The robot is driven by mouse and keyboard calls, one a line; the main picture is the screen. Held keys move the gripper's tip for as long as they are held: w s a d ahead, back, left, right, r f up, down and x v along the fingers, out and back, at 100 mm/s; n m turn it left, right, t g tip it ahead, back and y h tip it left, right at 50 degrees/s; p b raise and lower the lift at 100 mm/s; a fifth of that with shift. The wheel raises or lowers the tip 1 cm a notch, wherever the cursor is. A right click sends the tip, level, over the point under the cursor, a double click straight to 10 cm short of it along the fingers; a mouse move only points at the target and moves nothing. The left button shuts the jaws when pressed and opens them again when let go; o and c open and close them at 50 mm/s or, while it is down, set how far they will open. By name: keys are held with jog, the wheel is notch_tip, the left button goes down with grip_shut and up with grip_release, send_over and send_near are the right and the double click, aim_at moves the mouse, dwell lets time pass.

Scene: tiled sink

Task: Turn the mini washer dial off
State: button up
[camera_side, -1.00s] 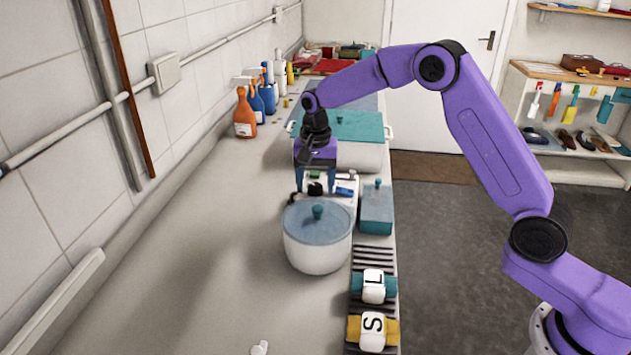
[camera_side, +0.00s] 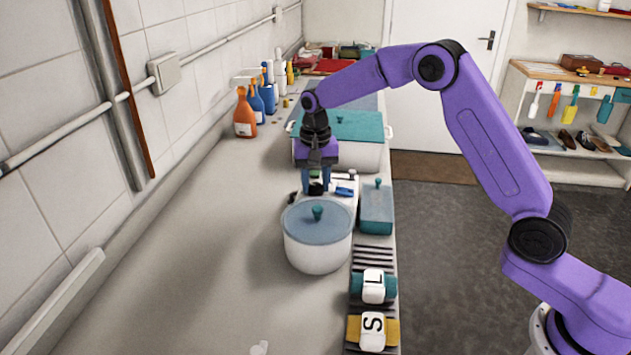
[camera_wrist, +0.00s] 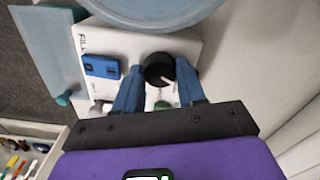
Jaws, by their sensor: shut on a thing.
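The mini washer is a white panelled body (camera_side: 344,201) on the counter, partly hidden in the side view by the lidded pot in front of it. Its panel (camera_wrist: 118,42) also shows in the wrist view, with lettering that looks like "FILL" and a blue switch (camera_wrist: 101,66). The round black dial (camera_wrist: 159,67) has a light pointer line aimed to the right in the wrist view. My gripper (camera_wrist: 159,70) points down with its blue fingers on either side of the dial, shut on it. In the side view my gripper (camera_side: 317,186) mostly covers the dial.
A white pot with a blue lid (camera_side: 317,225) stands just in front of the washer. A teal container (camera_side: 377,207) stands to its right. A big teal-lidded tub (camera_side: 345,127) is behind. Spray bottles (camera_side: 246,114) line the wall.

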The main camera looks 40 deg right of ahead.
aim_at(315, 186)
jog(key=n, duration=0.5)
jog(key=shift+n, duration=0.3)
dwell(0.4)
jog(key=o, duration=1.1)
jog(key=shift+c, duration=0.2)
notch_tip(315, 186, up, 18)
jog(key=shift+f, duration=0.25)
